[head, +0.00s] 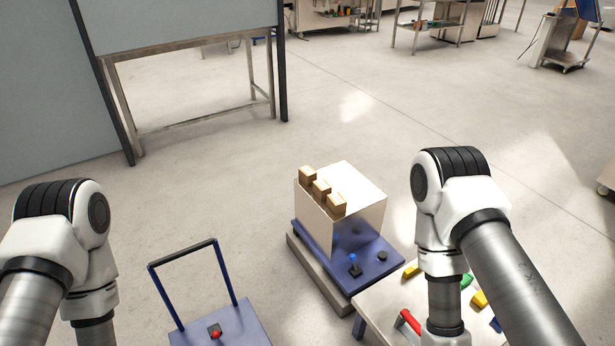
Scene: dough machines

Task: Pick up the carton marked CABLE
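Three small brown cartons stand in a row along the left edge of a shiny metal box (358,188). They are the far carton (306,174), the middle carton (320,190) and the near carton (336,205). I cannot read any marking on them, so I cannot tell which is marked CABLE. My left arm is at the lower left and my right arm at the lower right, with the metal box between them in the picture. Both arms run down toward the bottom edge, and neither gripper shows.
The metal box stands on a blue base (378,258) with knobs. A blue-handled cart (236,322) is at its lower left. A pale table (382,303) with colored pieces and a red-handled tool (410,320) is at its lower right. A steel frame (190,122) stands behind; open floor surrounds them.

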